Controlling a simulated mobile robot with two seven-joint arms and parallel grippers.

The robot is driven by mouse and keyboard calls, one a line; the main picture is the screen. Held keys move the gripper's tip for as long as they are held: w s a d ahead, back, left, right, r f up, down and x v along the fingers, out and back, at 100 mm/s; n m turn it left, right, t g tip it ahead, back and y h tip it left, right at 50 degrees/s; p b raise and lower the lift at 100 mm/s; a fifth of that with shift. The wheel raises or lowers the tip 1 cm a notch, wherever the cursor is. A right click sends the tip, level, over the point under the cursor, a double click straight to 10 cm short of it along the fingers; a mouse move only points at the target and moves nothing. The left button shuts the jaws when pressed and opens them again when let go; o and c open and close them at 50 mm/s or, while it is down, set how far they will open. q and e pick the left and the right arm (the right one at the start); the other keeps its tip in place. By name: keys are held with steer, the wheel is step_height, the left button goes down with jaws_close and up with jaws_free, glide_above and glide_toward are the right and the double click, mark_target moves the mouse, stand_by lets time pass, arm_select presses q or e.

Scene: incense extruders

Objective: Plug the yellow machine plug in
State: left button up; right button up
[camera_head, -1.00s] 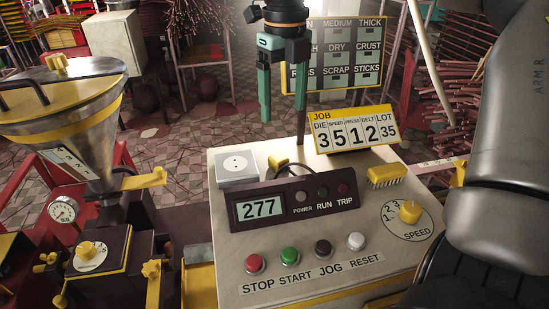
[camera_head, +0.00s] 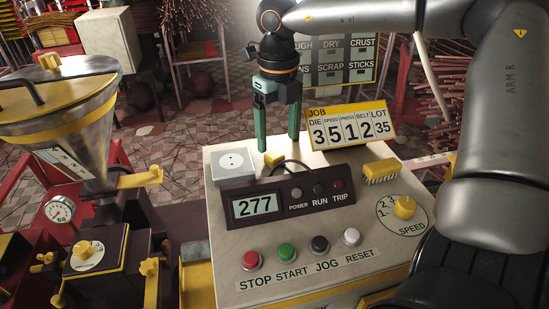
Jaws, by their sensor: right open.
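A yellow plug (camera_head: 273,158) with a dark cable sits at the back of the cream control console (camera_head: 225,290), partly hidden behind the 277 display. My right gripper (camera_head: 278,149) points down just above and around the plug. Its two green fingers are apart, with no clear contact on the plug. A white box with a round two-hole socket (camera_head: 233,161) stands at the console's back left corner, left of the plug. Nothing is in the socket. My left gripper is out of view.
The dark display panel (camera_head: 287,199) stands in front of the plug. A yellow flip-number job sign (camera_head: 350,126) stands right of the gripper, and a yellow brush (camera_head: 380,171) lies on the console. A metal hopper (camera_head: 62,120) is at left.

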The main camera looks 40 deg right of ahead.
mark_target(275, 153)
steer(key=shift+w+a+f+p, duration=0.15)
steer(key=shift+f+p, duration=0.15)
steer(key=shift+f, duration=1)
steer(key=shift+w+f+p, duration=0.15)
steer(key=shift+f+p, duration=0.15)
steer(key=shift+f, duration=0.95)
jaws_close()
